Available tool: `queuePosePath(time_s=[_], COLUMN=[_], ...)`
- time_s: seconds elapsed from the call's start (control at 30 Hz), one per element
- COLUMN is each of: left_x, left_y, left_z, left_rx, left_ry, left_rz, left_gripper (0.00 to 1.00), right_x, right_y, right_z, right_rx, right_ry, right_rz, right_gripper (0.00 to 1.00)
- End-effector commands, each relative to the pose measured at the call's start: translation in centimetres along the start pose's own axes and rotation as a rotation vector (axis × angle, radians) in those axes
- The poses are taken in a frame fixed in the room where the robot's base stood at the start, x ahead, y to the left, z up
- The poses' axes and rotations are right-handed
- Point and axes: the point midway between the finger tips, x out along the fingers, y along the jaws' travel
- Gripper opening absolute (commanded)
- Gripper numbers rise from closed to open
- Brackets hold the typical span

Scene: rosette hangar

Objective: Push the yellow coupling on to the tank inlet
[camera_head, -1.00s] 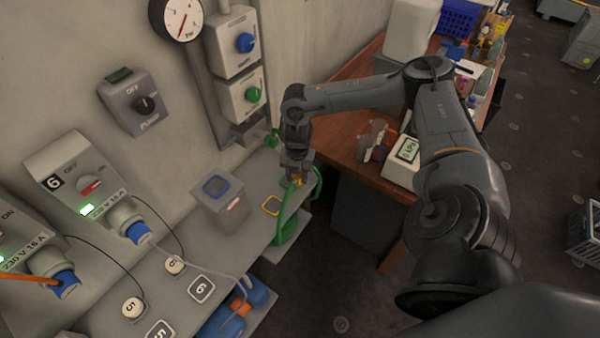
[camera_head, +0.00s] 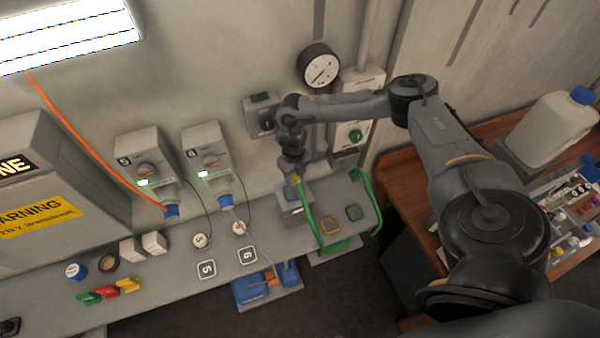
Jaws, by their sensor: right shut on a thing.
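My right gripper (camera_head: 294,177) points down and is shut on the yellow coupling (camera_head: 296,180), a small piece mostly hidden by the fingers. A green hose (camera_head: 309,218) runs from the coupling down over the shelf's front edge. The gripper is above or just behind a small grey box (camera_head: 292,214) with blue on its top; I cannot tell whether the coupling touches it. I cannot make out for certain which part is the tank inlet. My left gripper is not in view.
The grey shelf (camera_head: 180,288) carries yellow and dark green square outlines right of the box. Behind are a gauge (camera_head: 318,66) and a green-knobbed valve box (camera_head: 352,135). Blue plugs with cables sit to the left. A brown bench (camera_head: 405,190) stands right.

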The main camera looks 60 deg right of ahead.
Motion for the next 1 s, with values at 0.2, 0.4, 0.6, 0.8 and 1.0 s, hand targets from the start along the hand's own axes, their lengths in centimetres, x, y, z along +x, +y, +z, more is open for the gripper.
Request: queuePosePath(time_s=[0.2,0.4,0.6,0.8,1.0], left_x=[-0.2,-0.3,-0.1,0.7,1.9], left_y=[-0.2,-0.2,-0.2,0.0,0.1], left_z=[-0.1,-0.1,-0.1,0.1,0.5], left_rx=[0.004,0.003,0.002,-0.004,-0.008], left_ry=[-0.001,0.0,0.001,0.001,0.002], left_rz=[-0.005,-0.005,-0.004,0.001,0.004], left_gripper=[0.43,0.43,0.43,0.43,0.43], right_x=[-0.5,-0.6,-0.5,0.4,2.1], right_y=[0.5,0.7,0.9,0.8,0.6], right_z=[0.4,0.5,0.6,0.5,0.4], right_rx=[-0.025,-0.026,-0.028,-0.027,-0.023], right_ry=[-0.009,-0.013,-0.015,-0.014,-0.009], right_rz=[0.005,0.009,0.012,0.011,0.006], right_gripper=[0.16,0.16,0.16,0.16,0.16])
